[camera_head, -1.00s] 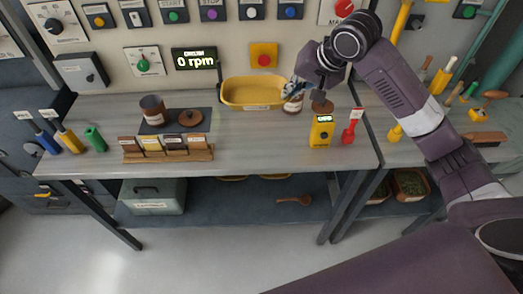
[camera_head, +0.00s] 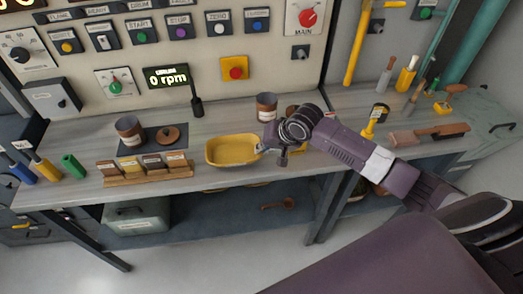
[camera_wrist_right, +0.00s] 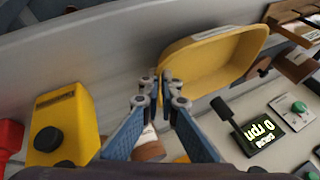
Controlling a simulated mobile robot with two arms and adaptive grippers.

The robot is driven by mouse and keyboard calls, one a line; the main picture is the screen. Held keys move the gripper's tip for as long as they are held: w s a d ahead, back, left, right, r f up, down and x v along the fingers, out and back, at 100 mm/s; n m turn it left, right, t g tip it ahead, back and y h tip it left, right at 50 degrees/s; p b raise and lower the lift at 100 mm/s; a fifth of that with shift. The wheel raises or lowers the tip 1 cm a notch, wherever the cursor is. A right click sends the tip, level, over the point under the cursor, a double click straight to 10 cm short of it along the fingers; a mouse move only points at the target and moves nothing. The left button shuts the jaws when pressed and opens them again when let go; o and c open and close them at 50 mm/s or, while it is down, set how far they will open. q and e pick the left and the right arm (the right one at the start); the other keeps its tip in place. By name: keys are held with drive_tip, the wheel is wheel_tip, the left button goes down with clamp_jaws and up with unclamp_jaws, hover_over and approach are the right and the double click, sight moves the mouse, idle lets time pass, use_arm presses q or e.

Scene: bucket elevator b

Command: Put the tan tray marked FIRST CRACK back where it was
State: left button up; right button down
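The yellow-tan tray (camera_head: 246,160) is over the front part of the bench, left of my right gripper; its marking cannot be read now. I cannot tell whether it rests on the bench or hangs slightly above it. My right gripper (camera_head: 264,149) is at the tray's right end. In the right wrist view the fingertips (camera_wrist_right: 165,92) are close together on the rim at the near end of the tray (camera_wrist_right: 215,62), which looks empty. My left gripper is out of view.
A brown jar (camera_head: 266,106) stands behind the tray. A yellow box (camera_wrist_right: 62,125) is beside my gripper.

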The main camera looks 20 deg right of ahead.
drive_tip(key=shift+f, duration=0.85)
drive_tip(key=shift+f, duration=0.1)
drive_tip(key=c, duration=2.2)
unclamp_jaws()
drive_tip(key=shift+o, duration=0.2)
drive_tip(key=shift+s+d+r, duration=0.15)
drive_tip(key=shift+s+r, duration=0.1)
drive_tip(key=shift+r, duration=0.35)
drive_tip(key=b+v, duration=0.1)
drive_tip(key=v, duration=1)
drive_tip(key=shift+b, duration=0.3)
drive_tip(key=shift+f, duration=0.1)
